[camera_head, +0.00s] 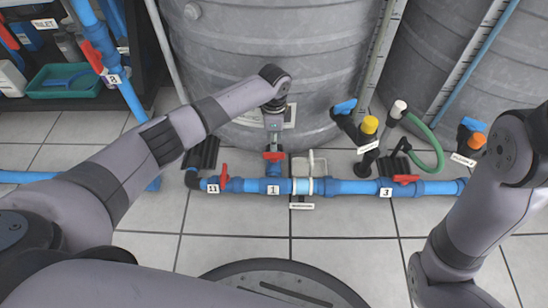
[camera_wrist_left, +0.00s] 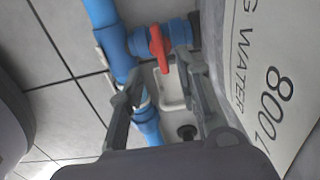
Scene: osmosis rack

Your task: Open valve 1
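Valve 1's red handle (camera_head: 273,156) sits on a short blue pipe stub between the grey tank and the blue pipe with the "1" label (camera_head: 273,189). The handle lies crosswise to the stub. My left gripper (camera_head: 273,135) points down just above the handle, on the tank side. In the left wrist view the gripper (camera_wrist_left: 158,68) is open, and the near end of the red handle (camera_wrist_left: 159,48) shows between its fingertips. Contact cannot be told. My right arm is at the right edge of the head view; its gripper is out of frame.
The grey tank (camera_head: 215,50) stands close behind the left gripper. Other red handles sit on the pipe near labels 11 (camera_head: 224,177) and 3 (camera_head: 405,179). A yellow-capped fitting (camera_head: 369,125) and green hose (camera_head: 428,140) are to the right.

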